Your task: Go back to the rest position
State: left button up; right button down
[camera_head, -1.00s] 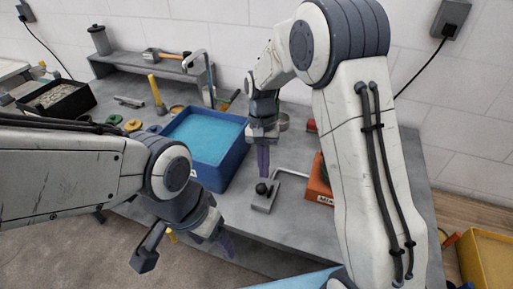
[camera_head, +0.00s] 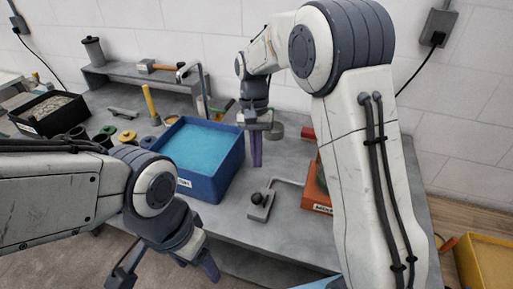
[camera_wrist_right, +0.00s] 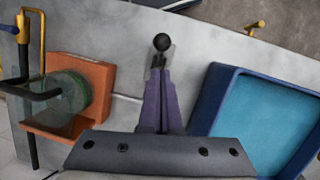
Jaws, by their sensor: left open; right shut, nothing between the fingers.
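My left gripper (camera_head: 165,270) is at the lower left of the head view, in front of the table's near edge. Its fingers are spread wide with nothing between them. My right gripper (camera_head: 256,152) is above the table, just right of the blue bin, pointing down. Its purple fingers are together and empty. In the right wrist view the closed fingers (camera_wrist_right: 160,100) point toward a black ball knob (camera_wrist_right: 162,42) on a small grey plate. In the head view this knob (camera_head: 256,198) stands in front of the right gripper, and they look apart.
A blue bin (camera_head: 235,165) with a light blue inside stands mid-table. An orange block (camera_head: 317,203) is partly hidden by my right arm. A black tray (camera_head: 30,122), a yellow post (camera_head: 149,101) and a raised shelf (camera_head: 110,79) are further left. A yellow container (camera_head: 465,245) is at lower right.

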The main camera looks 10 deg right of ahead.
jog(key=s+a+r+n+t, duration=0.1)
jog(key=s+a+r+n, duration=0.5)
jog(key=s, duration=0.4)
jog(key=s+f+n+t, duration=0.1)
jog(key=s+f+n, duration=0.1)
jog(key=s, duration=0.5)
jog(key=s+f+n+t, duration=0.1)
jog(key=s+f+n, duration=0.2)
jog(key=s, duration=0.5)
jog(key=shift+a+n+y, duration=0.4)
jog(key=shift+n, duration=0.1)
